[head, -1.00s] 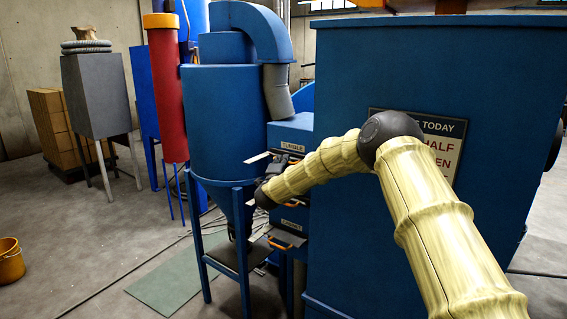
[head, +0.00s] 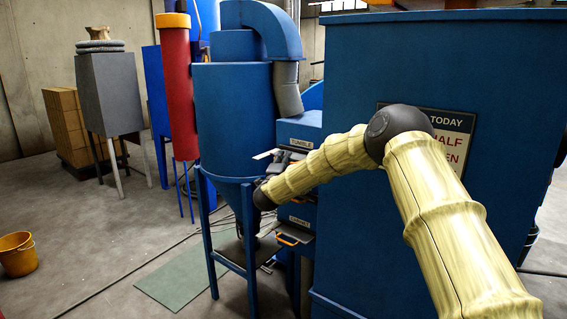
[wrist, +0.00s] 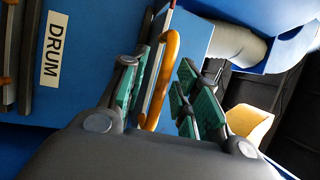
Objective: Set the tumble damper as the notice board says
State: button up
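The notice board (head: 462,135) hangs on the big blue cabinet. My arm covers part of it; "TODAY", "HALF" and "EN" show. A label reading "TUMBLE" (head: 301,142) is on the blue housing left of the cabinet, with dark slides below it. Contact is unclear. A "DRUM" label (wrist: 54,48) is to the left. In the head view my fingers are mostly hidden.
A blue cyclone hopper (head: 233,115) on legs stands left of the slides, close to my arm's end. A red cylinder (head: 176,90), a grey cabinet (head: 109,95) and a yellow bucket (head: 18,254) stand farther left.

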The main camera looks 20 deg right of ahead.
jog(key=shift+s+a+f, duration=0.1)
jog(key=shift+s+a, duration=0.15)
jog(key=shift+a, duration=0.05)
jog(key=v, duration=1.1)
jog(key=shift+s+f, duration=0.1)
jog(key=shift+f, duration=0.05)
jog(key=s+a+f+n+g+y, duration=0.1)
jog(key=s+a+f+n+y, duration=0.2)
jog(key=f, duration=0.7)
jog(key=s+a+f+n+g+y, duration=0.15)
jog(key=s+f+n, duration=0.3)
jog(key=f, duration=0.45)
jog(key=s+f+n+g+y, duration=0.4)
jog(key=s+f+n, duration=0.2)
jog(key=s+f, duration=1.1)
jog(key=s+f+n+g+y, duration=0.1)
jog(key=s+f+n+g, duration=0.2)
jog(key=s+f, duration=0.7)
jog(key=s+d+f+n+g, duration=0.1)
jog(key=s+n+g, duration=0.1)
jog(key=s, duration=0.9)
jog(key=s+d+f+n+g, duration=0.2)
jog(key=s+g, duration=0.1)
jog(key=s, duration=0.7)
jog(key=s+d+f+n+g, duration=0.1)
jog(key=s+d+n+g, duration=0.1)
jog(key=s, duration=0.9)
jog(key=shift+s+f+g, duration=0.35)
jog(key=shift+f+g, duration=0.05)
jog(key=shift+g, duration=0.05)
